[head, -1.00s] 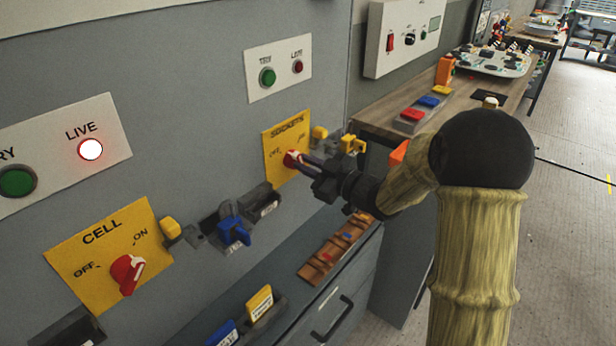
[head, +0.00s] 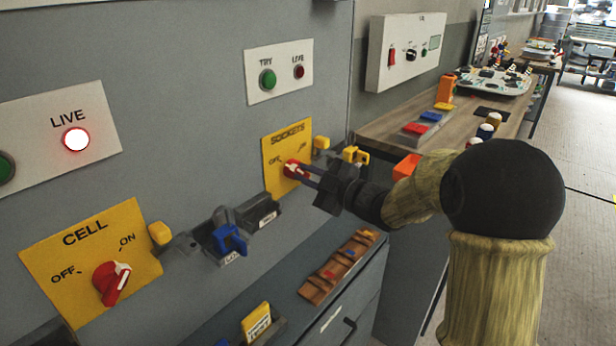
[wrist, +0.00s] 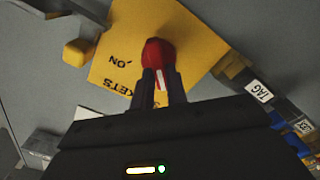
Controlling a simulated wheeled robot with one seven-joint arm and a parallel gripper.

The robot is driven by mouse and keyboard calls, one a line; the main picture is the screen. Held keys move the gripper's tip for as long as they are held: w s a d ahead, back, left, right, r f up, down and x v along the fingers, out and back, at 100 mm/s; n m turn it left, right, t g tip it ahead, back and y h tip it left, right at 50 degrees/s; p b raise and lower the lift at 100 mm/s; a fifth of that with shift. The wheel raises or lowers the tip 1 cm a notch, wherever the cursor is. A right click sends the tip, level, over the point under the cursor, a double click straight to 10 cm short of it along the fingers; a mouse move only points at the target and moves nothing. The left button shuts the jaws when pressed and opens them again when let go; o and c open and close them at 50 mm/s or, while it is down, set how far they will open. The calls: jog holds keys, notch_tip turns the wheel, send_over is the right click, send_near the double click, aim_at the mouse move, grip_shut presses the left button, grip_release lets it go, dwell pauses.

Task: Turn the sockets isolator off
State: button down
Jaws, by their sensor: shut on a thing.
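The sockets isolator is a yellow plate (head: 273,179) marked SOCKETS, OFF and ON, with a red rotary knob (head: 291,168). My gripper (head: 303,174) is at the plate with its fingers on either side of the knob. In the wrist view, my gripper (wrist: 159,84) is shut on the red knob (wrist: 158,53), and a white line on the knob shows between the fingers. The yellow plate (wrist: 190,30) shows upside down there, with ON readable and OFF not visible. The live lamp above the sockets plate (head: 299,72) looks dark red.
The CELL isolator (head: 92,265) with its red knob is at lower left, beside a lit LIVE lamp (head: 76,139). A blue clip (head: 231,239) sits on a holder between the plates. A yellow block (head: 321,142) is close right of the sockets plate. A wooden rack (head: 336,270) lies below.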

jog(key=shift+f, duration=0.1)
jog(key=c, duration=1.4)
grip_release()
jog(key=shift+d, duration=0.15)
jog(key=v, duration=1.7)
jog(key=shift+p, duration=0.35)
jog(key=shift+s, duration=0.15)
